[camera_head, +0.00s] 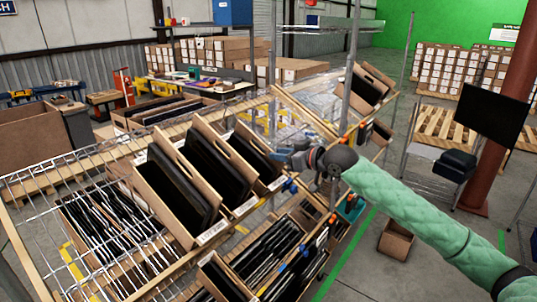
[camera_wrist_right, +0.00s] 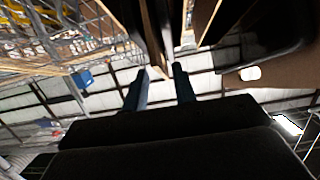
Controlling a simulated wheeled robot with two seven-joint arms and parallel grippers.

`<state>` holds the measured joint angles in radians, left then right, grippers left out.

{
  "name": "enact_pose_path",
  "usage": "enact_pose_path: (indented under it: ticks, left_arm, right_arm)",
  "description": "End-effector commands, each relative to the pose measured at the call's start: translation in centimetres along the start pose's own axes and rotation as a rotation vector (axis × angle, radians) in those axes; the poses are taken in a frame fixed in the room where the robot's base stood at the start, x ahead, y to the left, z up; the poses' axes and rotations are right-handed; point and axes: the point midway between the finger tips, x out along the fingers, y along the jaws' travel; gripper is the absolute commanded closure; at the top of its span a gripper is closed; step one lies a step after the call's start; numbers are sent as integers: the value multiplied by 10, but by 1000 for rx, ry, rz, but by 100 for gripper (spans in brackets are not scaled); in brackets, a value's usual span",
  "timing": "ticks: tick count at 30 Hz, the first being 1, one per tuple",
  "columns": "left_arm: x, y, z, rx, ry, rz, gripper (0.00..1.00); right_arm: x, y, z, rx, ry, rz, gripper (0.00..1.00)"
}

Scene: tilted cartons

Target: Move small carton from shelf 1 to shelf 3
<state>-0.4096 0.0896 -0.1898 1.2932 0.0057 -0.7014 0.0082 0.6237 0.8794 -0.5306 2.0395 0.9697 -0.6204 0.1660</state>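Tilted cartons with black contents stand in a row on the wire shelf. The smallest carton (camera_head: 268,181) is at the right end of the row, beside a middle carton (camera_head: 236,201) and a larger carton (camera_head: 196,236). My right gripper (camera_head: 284,157) is at the right side of the smallest carton, near its upper edge. In the right wrist view its two fingers (camera_wrist_right: 160,87) are apart, with a thin brown carton edge (camera_wrist_right: 157,72) showing between or just beyond their tips. Contact cannot be told. My left gripper is not in view.
A lower level holds more cartons with dark contents (camera_head: 270,250). Another tilted carton (camera_head: 368,88) stands on the rack farther back. A small carton (camera_head: 396,240) sits on the floor. A monitor (camera_head: 491,115) stands at right.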

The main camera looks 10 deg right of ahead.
Motion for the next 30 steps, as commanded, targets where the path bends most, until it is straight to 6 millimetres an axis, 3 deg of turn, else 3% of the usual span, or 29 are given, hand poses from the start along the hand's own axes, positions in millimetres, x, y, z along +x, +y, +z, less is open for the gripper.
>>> enact_pose_path:
  ticks: [10, 23, 30]
  left_arm:
    - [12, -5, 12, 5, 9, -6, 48]
    - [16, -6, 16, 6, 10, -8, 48]
    - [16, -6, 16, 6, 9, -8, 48]
  right_arm:
    - [28, 0, -2, -1, 0, 0, 73]
    - [33, 0, 0, -1, 0, 0, 73]
    - [33, 0, 0, -1, 0, 0, 96]
